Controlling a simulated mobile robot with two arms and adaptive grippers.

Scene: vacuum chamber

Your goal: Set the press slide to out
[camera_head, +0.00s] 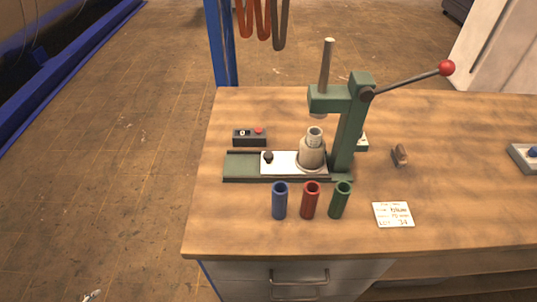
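The green arbor press (349,130) stands on the wooden bench, its ram rod upright and its lever (405,81) with a red ball raised to the right. The press slide (281,158) is a white plate with a black knob (267,157), lying on a dark green base rail (240,168). A beige cylindrical fixture (312,150) sits on the slide's right end, under the ram. The rail's left end is bare. Neither of my grippers shows in the head view.
Blue (280,201), red (310,201) and green (340,200) sleeves stand in front. A label card (393,214) lies right of them. The bench's (470,205) right part is mostly clear.

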